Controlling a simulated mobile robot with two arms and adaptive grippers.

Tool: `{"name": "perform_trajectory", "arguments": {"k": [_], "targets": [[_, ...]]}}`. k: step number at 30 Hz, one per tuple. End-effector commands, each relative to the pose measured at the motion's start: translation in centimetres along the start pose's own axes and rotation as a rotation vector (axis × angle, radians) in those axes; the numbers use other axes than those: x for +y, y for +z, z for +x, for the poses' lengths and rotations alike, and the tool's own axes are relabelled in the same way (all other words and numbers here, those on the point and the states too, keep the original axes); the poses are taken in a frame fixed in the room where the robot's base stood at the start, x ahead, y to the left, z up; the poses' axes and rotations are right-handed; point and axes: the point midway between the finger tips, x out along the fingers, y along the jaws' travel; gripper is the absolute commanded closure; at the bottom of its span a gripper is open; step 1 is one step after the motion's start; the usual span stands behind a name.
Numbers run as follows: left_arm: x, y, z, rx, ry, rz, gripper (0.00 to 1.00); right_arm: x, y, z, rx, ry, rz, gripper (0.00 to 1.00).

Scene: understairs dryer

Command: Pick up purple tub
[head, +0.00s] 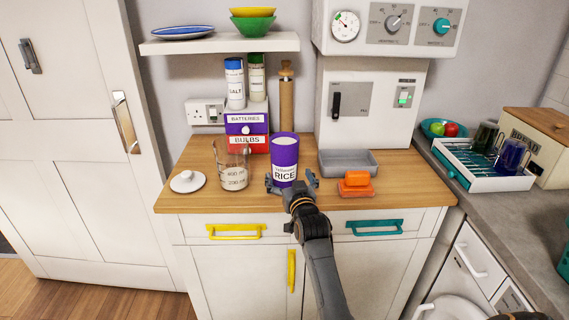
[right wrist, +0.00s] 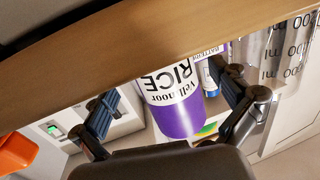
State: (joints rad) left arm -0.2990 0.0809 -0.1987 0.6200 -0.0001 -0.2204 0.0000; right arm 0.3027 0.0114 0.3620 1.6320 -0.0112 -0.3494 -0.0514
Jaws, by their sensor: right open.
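The purple tub (head: 284,151), with a white label reading RICE, stands upright near the front of the wooden worktop. It also shows upside down in the right wrist view (right wrist: 178,110). My right gripper (head: 292,183) is open at the tub's front, low down near the worktop edge. In the right wrist view its fingers (right wrist: 170,108) are apart, one to each side of the tub. I cannot tell whether either finger touches it. My left gripper is not in view.
A glass measuring jug (head: 233,168) stands left of the tub, with a white lid (head: 187,182) beyond. A grey tray (head: 348,162) and orange blocks (head: 356,184) are close on the right. Labelled drawers (head: 247,143) and a rolling pin (head: 286,100) stand behind.

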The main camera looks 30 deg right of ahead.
Motion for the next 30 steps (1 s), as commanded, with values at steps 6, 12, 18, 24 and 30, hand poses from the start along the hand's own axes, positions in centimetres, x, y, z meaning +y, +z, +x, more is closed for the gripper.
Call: {"name": "perform_trajectory", "arguments": {"k": [6,12,18,24,30], "targets": [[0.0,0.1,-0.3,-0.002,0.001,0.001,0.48,-0.3,-0.2,3.1,0.001,0.001,-0.001,0.01],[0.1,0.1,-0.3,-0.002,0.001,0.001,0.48,-0.3,-0.1,3.9,0.001,0.000,-0.001,0.01],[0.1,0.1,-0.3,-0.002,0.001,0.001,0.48,-0.3,-0.1,3.8,0.001,0.000,-0.001,0.11],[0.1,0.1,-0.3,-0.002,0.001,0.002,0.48,-0.3,-0.1,3.8,0.001,0.000,-0.001,0.52],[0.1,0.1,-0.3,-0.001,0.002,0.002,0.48,-0.3,-0.5,3.8,0.008,0.000,-0.001,0.89]]}}
